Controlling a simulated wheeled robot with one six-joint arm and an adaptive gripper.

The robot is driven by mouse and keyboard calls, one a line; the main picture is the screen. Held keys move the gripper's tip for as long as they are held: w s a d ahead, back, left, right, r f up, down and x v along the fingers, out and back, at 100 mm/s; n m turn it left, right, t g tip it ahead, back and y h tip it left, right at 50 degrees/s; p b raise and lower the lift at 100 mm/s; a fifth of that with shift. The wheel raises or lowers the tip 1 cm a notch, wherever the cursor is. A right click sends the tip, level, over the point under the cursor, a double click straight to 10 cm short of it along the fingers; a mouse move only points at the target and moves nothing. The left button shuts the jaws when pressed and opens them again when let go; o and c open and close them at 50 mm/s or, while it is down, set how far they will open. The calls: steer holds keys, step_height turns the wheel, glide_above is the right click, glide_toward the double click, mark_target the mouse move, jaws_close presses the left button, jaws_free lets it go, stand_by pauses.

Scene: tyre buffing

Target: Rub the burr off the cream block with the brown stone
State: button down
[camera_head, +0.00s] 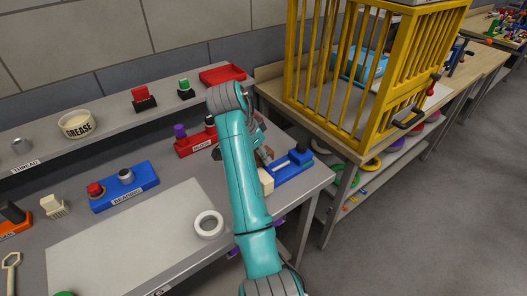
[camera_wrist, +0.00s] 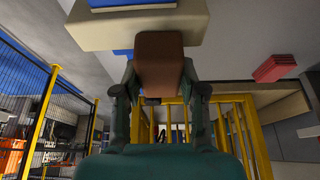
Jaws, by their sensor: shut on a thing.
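My gripper (camera_wrist: 160,82) is shut on the brown stone (camera_wrist: 160,62), with one finger on each side of it in the wrist view. The stone's far end overlaps the edge of the cream block (camera_wrist: 95,32) in that view; I cannot tell whether they touch. In the head view the cream block (camera_head: 266,181) sits at the left end of a blue vise (camera_head: 293,170), partly hidden by my arm. My gripper (camera_head: 262,152) is beside it there, mostly behind the arm, and the stone cannot be made out. The burr is not discernible in either view.
A yellow barred cage (camera_head: 370,75) stands on the bench behind to the right. A red holder (camera_head: 194,144) is left of my arm. A white ring (camera_head: 209,224) lies on the pale mat (camera_head: 130,245). A blue bearing stand (camera_head: 125,188) is further left.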

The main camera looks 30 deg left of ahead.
steer(key=shift+w+d+f, duration=0.1)
steer(key=shift+w+d, duration=0.15)
steer(key=shift+w, duration=0.3)
steer(key=shift+w+d+f, duration=0.1)
steer(key=shift+w+d, duration=0.1)
steer(key=shift+w, duration=0.3)
steer(key=shift+s+a, duration=0.1)
steer(key=shift+s, duration=0.1)
steer(key=shift+s+a+r, duration=0.1)
steer(key=shift+s+a, duration=0.1)
steer(key=shift+s, duration=0.25)
steer(key=shift+s+a, duration=0.15)
steer(key=shift+s, duration=0.3)
steer(key=shift+w+d+r, duration=0.1)
steer(key=shift+w+d, duration=0.15)
steer(key=shift+w, duration=0.3)
steer(key=shift+w+d+r, duration=0.1)
steer(key=shift+w+d, duration=0.1)
steer(key=shift+w, duration=0.35)
steer(key=shift+s+a+f, duration=0.1)
steer(key=shift+s+a, duration=0.15)
steer(key=shift+s, duration=0.3)
steer(key=shift+s+a+f, duration=0.1)
steer(key=shift+s+a, duration=0.1)
steer(key=shift+s, duration=0.35)
steer(key=shift+r, duration=0.15)
steer(key=shift+r, duration=0.8)
